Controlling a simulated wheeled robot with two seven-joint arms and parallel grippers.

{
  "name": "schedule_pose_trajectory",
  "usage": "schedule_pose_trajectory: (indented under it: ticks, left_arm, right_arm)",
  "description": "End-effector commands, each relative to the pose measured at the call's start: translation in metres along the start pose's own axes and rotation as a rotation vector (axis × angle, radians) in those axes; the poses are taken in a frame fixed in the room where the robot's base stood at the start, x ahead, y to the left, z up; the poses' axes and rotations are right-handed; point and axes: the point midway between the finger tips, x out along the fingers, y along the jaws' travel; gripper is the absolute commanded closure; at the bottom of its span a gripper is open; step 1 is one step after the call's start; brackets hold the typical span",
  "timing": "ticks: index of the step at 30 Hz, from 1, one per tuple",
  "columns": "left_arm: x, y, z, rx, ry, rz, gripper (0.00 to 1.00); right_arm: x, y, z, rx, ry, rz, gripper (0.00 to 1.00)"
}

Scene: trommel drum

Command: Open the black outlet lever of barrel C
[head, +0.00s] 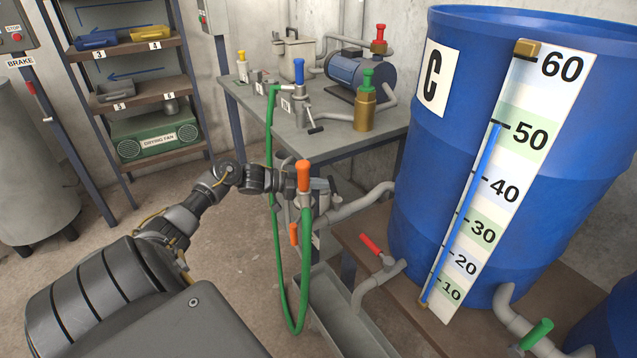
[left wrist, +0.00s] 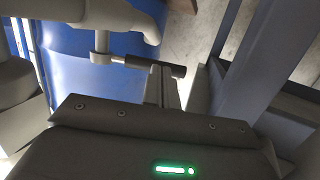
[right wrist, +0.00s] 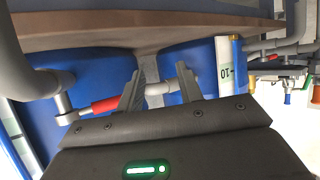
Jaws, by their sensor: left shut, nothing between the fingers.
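Blue barrel C (head: 420,150) stands at the right, its outlet pipe (head: 362,205) running left. A small black lever (head: 333,187) shows at that pipe's left end, partly hidden. My left gripper (head: 316,185) is there, partly behind an orange-capped hose fitting (head: 303,176). In the left wrist view, its shut, empty fingers (left wrist: 163,80) are at the dark lever handle (left wrist: 148,64); I cannot tell if they touch. My right gripper (right wrist: 160,82) is open and empty, seen only in the right wrist view, beside a red lever (right wrist: 104,105).
A red lever (head: 371,243) and a green lever (head: 536,333) sit on lower pipes. A green hose (head: 276,250) hangs over a grey trough (head: 345,310). Behind is a workbench (head: 250,95) with pump and valves. Shelves (head: 145,90) stand at the left; open floor lies between.

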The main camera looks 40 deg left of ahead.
Motion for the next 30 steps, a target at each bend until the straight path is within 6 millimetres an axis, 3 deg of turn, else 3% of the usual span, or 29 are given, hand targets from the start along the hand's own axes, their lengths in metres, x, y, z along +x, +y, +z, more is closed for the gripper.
schedule_pose_trajectory:
  ticks: [9,23,30]
  left_arm:
    - [0.000,0.001,-0.002,-0.001,0.001,-0.002,1.00]
    - [-0.002,0.000,-0.001,0.000,0.000,-0.001,1.00]
    - [-0.023,-0.008,-0.006,0.003,-0.003,0.013,1.00]
  right_arm:
    - [-0.016,0.019,0.044,0.035,-0.278,0.055,0.64]
    - [-0.018,0.021,0.048,0.039,-0.303,0.059,0.64]
    - [-0.037,0.031,0.073,0.070,-0.480,0.090,0.64]
